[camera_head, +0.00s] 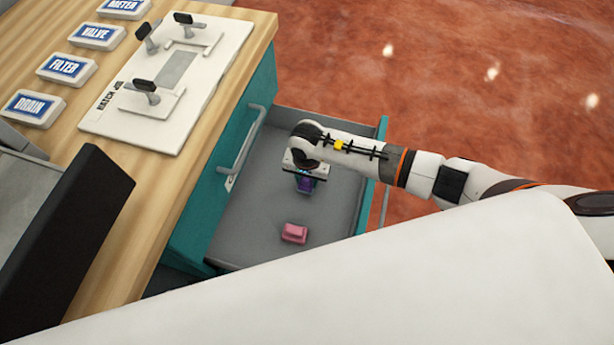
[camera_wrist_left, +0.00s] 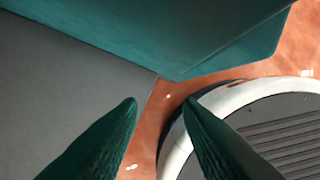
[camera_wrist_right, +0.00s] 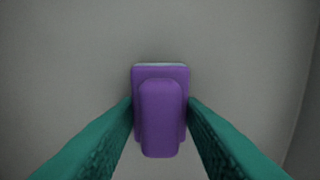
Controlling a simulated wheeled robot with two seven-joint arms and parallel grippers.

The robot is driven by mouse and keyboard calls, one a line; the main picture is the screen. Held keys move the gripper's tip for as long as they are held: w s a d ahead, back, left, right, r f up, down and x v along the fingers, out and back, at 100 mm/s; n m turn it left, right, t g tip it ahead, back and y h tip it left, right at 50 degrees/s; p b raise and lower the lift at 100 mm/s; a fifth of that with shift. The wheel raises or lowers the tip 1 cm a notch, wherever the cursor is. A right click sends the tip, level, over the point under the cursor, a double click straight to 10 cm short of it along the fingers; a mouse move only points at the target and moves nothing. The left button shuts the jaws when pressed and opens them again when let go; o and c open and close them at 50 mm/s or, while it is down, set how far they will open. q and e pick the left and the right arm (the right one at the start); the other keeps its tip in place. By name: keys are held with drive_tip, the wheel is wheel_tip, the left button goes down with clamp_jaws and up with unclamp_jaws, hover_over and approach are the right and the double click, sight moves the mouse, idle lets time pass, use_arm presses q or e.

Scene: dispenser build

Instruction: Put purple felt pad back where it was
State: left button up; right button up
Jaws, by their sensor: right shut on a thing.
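The purple felt pad (camera_head: 304,185) is inside the open grey drawer (camera_head: 262,205). My right gripper (camera_head: 305,178) reaches down into the drawer and is shut on the pad. In the right wrist view the purple pad (camera_wrist_right: 160,115) sits between the two teal fingers, its raised grip facing the camera. I cannot tell whether the pad rests on the drawer floor. My left gripper (camera_wrist_left: 158,104) shows only in the left wrist view. Its fingers are apart with nothing between them.
A pink pad (camera_head: 293,233) lies in the drawer nearer the camera. A white board (camera_head: 110,126) with black-handled clamps and several labelled blocks, such as the DRAIN block (camera_head: 32,109), are on the wooden worktop (camera_head: 120,232). The drawer's far part looks empty.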

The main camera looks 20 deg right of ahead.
use_arm(q)
drive_tip(key=shift+w+r, duration=0.1)
use_arm(e)
drive_tip(key=o, duration=1)
drive_tip(key=shift+c, duration=0.2)
drive_tip(key=shift+r, duration=0.3)
use_arm(q)
drive_tip(key=s+f+p, duration=0.2)
drive_tip(key=s+f, duration=0.2)
drive_tip(key=f, duration=0.2)
drive_tip(key=shift+a, duration=0.25)
use_arm(e)
wheel_tip(320, 180, up, 12)
drive_tip(key=shift+s+f, duration=0.2)
drive_tip(key=shift+f, duration=0.05)
drive_tip(key=shift+a, duration=0.1)
